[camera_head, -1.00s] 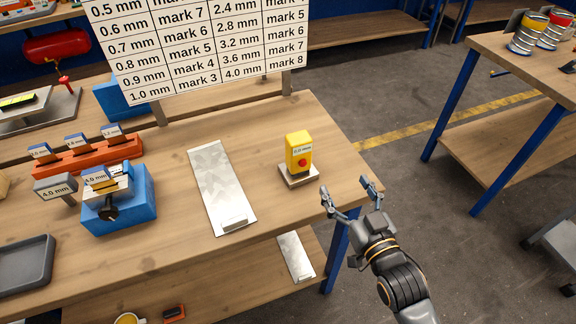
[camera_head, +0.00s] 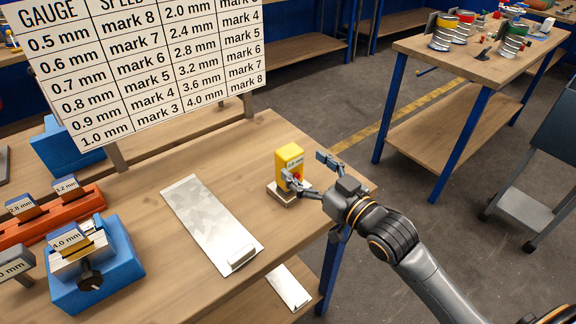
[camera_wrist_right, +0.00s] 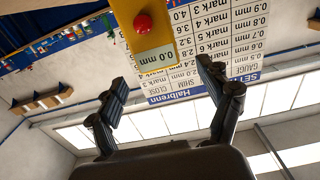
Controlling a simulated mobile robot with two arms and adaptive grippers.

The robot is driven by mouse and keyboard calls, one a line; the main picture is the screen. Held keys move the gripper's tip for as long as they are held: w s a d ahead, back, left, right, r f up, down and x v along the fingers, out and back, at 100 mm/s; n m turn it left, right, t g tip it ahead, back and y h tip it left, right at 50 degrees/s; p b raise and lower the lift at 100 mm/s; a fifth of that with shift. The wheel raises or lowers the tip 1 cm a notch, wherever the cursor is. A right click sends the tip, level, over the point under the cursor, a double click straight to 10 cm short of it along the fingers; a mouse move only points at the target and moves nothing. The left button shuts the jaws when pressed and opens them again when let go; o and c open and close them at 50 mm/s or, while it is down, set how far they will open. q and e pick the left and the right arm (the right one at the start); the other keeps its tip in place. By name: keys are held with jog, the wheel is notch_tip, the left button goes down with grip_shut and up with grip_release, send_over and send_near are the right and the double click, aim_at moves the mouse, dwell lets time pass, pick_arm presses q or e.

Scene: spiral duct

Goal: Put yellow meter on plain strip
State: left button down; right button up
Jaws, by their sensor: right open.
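The yellow meter (camera_head: 289,161) stands upright on a small pale base (camera_head: 281,195) near the right end of the workbench. It has a red button and a label, which reads 0.0 mm in the right wrist view (camera_wrist_right: 155,57). The plain strip (camera_head: 208,222) is a bare metal sheet lying flat on the bench left of the meter. My right gripper (camera_head: 311,172) is open beside the meter, with one finger in front of its face. In the right wrist view its spread fingers (camera_wrist_right: 164,95) have nothing between them, and the meter lies beyond them. My left gripper is not in view.
A blue vise-like fixture (camera_head: 95,267) labelled 4.0 mm and an orange rack (camera_head: 50,217) stand at the left. A gauge chart board (camera_head: 140,65) rises behind. Another metal sheet (camera_head: 288,287) lies below the bench top. Bench space around the meter is clear.

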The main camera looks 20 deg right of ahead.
aim_at(296, 160)
jog(key=shift+w+a, duration=0.15)
jog(key=shift+w, duration=0.4)
jog(key=p+x, duration=0.1)
jog(key=x, duration=0.3)
jog(key=shift+w+f, duration=0.2)
jog(key=shift+w+a+f, duration=0.1)
jog(key=shift+w+a, duration=0.05)
jog(key=shift+w, duration=0.15)
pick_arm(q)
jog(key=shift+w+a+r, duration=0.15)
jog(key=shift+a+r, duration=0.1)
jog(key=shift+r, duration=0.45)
pick_arm(e)
jog(key=shift+s, duration=0.1)
jog(key=shift+c, duration=0.4)
